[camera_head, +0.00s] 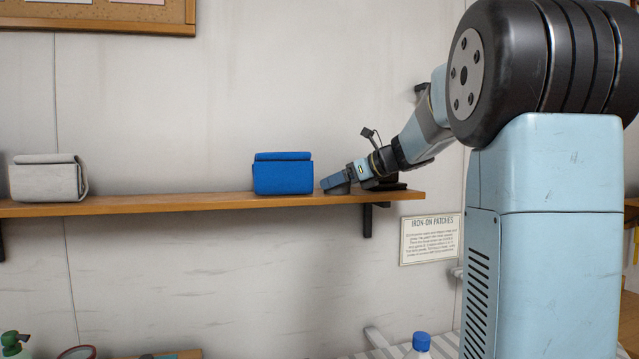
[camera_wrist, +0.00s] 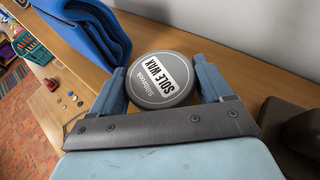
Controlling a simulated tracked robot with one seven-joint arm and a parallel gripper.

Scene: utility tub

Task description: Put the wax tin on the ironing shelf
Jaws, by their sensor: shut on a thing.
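The wax tin (camera_wrist: 160,79) is a round grey tin with a white label reading "SOLE WAX". In the wrist view it sits between the two fingers of my gripper (camera_wrist: 163,82), which is shut on it. The wooden shelf (camera_head: 215,203) runs along the wall; its top (camera_wrist: 232,58) lies under the tin. In the head view my gripper (camera_head: 337,184) is low over the shelf's right part, just right of the blue folded bundle. The tin is hard to make out there. I cannot tell whether it touches the shelf.
The blue bundle (camera_head: 283,174) is close left of my gripper and also shows in the wrist view (camera_wrist: 85,28). A grey bundle (camera_head: 47,178) stands far left. A dark object (camera_wrist: 292,128) lies right of the gripper. Shelf between the bundles is clear. An "IRON-ON PATCHES" sign (camera_head: 430,239) hangs below.

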